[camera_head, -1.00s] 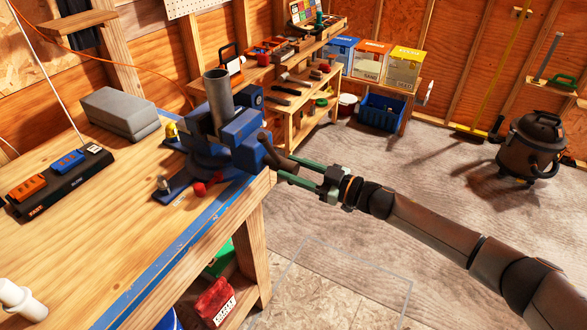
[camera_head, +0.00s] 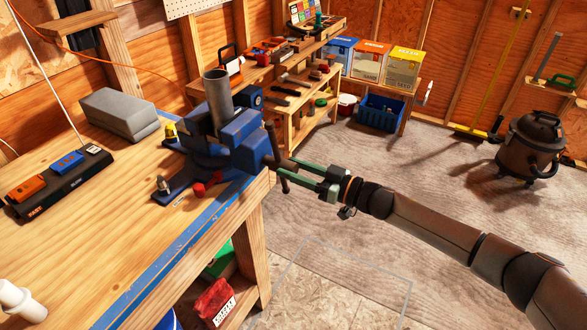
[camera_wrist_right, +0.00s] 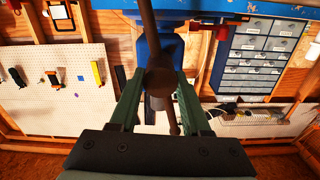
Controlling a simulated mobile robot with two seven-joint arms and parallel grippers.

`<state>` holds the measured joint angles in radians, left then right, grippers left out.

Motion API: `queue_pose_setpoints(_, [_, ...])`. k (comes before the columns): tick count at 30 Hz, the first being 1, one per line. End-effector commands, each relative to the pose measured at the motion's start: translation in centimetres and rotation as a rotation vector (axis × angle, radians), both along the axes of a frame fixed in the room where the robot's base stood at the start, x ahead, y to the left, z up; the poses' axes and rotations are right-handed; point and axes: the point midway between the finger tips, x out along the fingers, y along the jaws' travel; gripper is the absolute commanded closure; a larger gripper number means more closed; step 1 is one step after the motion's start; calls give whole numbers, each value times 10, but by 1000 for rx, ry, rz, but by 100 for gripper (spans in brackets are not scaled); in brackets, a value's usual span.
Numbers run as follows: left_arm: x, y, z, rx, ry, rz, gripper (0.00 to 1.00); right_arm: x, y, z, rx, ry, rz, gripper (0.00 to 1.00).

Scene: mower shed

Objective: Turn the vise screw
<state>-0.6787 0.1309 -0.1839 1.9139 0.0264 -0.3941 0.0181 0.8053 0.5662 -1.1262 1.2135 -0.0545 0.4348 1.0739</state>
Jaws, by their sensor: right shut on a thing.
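The blue vise (camera_head: 240,142) is mounted at the corner of the wooden workbench. A grey pipe (camera_head: 219,98) stands upright in its jaws. The dark screw handle (camera_head: 270,138) is a bar through the screw's end, on the vise's right side, now steep and slightly tilted. My right gripper (camera_head: 285,172), with green fingers, reaches in from the right and is shut around the screw's end at the bar. In the right wrist view the round screw hub (camera_wrist_right: 160,82) sits between the fingers (camera_wrist_right: 158,98), with the bar running above and below. My left gripper is out of view.
A grey box (camera_head: 120,112) and a black charger strip (camera_head: 60,182) lie on the bench (camera_head: 110,230). A red bin (camera_head: 214,302) is below. The floor on the right is open up to the shop vacuum (camera_head: 532,148).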

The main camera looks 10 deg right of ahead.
Motion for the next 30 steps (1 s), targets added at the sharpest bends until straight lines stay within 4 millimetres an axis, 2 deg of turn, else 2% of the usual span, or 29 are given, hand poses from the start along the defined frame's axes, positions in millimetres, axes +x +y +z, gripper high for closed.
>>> queue_pose_setpoints(1, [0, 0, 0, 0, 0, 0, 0, -1, -3, -6, -9, 7, -4, 100])
queue_pose_setpoints(26, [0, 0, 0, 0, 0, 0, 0, -1, -3, -6, -11, 6, -3, 100])
queue_pose_setpoints(27, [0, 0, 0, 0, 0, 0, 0, -1, -3, -6, -11, 6, -3, 49])
queue_pose_setpoints(30, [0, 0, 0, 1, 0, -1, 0, -1, -2, -5, -9, 4, -2, 38])
